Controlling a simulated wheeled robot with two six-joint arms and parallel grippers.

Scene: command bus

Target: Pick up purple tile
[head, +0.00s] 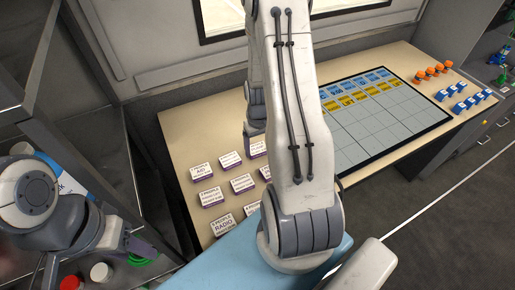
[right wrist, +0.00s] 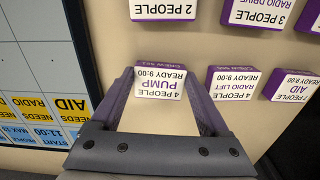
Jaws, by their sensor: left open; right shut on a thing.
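The purple tile, with a white top reading "4 people, pump, ready 9:00" (right wrist: 163,84), shows in the right wrist view. My right gripper (right wrist: 165,78) is shut on it, one finger at each side. In the head view my right arm hides much of the middle, and I cannot make out the held tile there. Several other purple-sided tiles with white tops lie on the left part of the table, among them a radio tile (head: 222,225) and an aid tile (head: 200,171). My left arm is at the left edge; its gripper is not visible.
A dark-framed board (head: 375,125) with blue and yellow labels lies right of my right arm. Orange knobs (head: 434,71) and blue blocks (head: 465,97) stand at the table's right end. In the right wrist view, a radio lift tile (right wrist: 232,85) sits close beside the right finger.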

